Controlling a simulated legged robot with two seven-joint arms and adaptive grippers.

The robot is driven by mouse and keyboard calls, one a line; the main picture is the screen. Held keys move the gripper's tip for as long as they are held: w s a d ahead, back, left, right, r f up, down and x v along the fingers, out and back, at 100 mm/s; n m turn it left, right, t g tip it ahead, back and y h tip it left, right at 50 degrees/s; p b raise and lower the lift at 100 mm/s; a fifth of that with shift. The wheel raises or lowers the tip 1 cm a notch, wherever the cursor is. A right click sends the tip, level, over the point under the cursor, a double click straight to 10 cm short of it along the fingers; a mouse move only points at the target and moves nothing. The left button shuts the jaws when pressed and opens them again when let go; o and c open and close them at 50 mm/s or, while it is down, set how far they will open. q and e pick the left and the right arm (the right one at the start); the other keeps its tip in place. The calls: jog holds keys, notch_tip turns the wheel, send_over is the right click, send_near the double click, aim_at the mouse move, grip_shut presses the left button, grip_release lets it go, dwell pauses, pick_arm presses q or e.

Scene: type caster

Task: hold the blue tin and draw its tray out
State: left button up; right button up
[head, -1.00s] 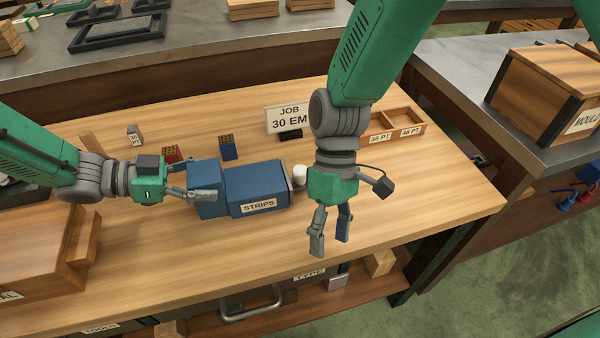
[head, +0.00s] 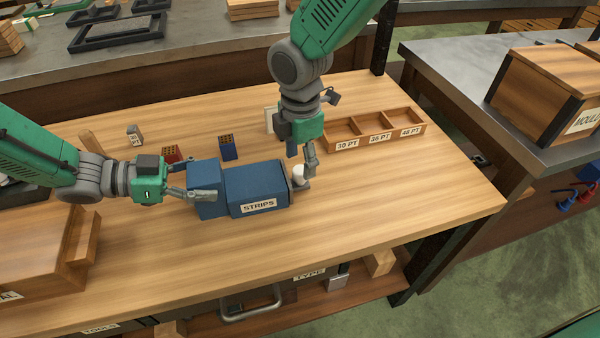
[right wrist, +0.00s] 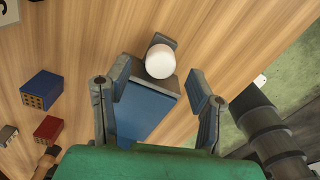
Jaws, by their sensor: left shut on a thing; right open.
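The blue tin (head: 258,190) lies on the wooden bench with a "STRIPS" label on its front side. A taller blue block (head: 208,188) forms its left end, and my left gripper (head: 203,193) is shut on it. At the tin's right end is a white round knob (head: 299,174), which also shows in the right wrist view (right wrist: 160,61). My right gripper (head: 301,160) is open and points down just above the knob. In the right wrist view its fingers (right wrist: 165,88) stand apart on either side of the tin's end, with the knob between and beyond them. The tray inside is hidden.
A three-part wooden tray (head: 375,129) marked 30, 36 and 48 PT stands behind on the right. Small blue (head: 228,147) and red (head: 171,154) blocks stand behind the tin. The job sign is mostly hidden behind my right arm. The bench right of the knob is clear.

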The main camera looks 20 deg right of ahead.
aim_at(300, 169)
jog(key=shift+f, duration=2.35)
jog(key=c, duration=1.1)
jog(key=d, duration=0.9)
jog(key=shift+s+d, duration=0.1)
jog(key=o, duration=1.1)
jog(key=shift+r, duration=0.1)
